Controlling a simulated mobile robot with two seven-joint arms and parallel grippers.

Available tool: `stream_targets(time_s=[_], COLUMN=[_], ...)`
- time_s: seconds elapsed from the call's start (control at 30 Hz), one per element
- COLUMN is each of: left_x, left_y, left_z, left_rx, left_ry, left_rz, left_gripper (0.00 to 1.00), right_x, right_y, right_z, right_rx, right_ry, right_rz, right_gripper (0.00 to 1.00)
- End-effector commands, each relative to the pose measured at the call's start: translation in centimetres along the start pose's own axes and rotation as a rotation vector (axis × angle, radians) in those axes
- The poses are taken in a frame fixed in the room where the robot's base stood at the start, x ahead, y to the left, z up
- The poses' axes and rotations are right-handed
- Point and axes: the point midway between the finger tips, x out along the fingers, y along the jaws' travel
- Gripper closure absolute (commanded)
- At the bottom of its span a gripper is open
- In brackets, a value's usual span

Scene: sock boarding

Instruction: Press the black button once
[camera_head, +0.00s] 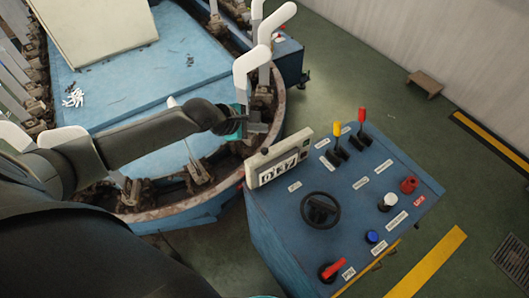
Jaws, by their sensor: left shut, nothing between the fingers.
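The blue control panel (275,215) stands at the right of the boarding machine. On its top is a round black control (320,210), a dark centre inside a black ring; I cannot tell for sure that it is the black button. A small black knob (265,151) also sits on top of the display box (277,168). My left gripper (260,128) is shut and empty, over the machine's rim, up and left of the panel and apart from the black control in the picture. My right gripper is not in view.
The panel also carries a yellow lever (337,130), a red lever (362,116), a red button (409,184), a white button (388,202), a blue button (372,237) and a red rotary switch (333,270). White sock forms (250,60) stand up near my left gripper.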

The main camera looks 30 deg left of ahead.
Motion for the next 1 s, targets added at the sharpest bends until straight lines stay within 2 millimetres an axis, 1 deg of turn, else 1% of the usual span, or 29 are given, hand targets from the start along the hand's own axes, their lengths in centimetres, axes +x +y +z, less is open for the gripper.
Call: stream_targets(time_s=[0.03, 0.4, 0.5, 0.63, 1.0], left_x=[0.7, 2.9, 3.7, 4.3, 4.4], left_y=[-0.5, -2.1, -2.7, -3.1, -3.2], left_z=[-0.5, -2.1, -2.7, -3.1, -3.2], left_rx=[0.002, 0.003, -0.002, -0.001, 0.000], left_ry=[0.000, 0.000, 0.000, 0.000, 0.000], left_rz=[0.000, 0.000, -0.001, 0.000, 0.000], left_gripper=[1.00, 1.00, 1.00, 1.00, 1.00], right_x=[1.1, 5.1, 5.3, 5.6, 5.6], right_y=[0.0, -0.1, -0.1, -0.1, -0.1], right_z=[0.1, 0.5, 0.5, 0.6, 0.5], right_rx=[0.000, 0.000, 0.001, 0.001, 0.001], right_ry=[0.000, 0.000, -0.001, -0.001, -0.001], right_rz=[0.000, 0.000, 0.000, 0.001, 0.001], right_gripper=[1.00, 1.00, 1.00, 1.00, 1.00])
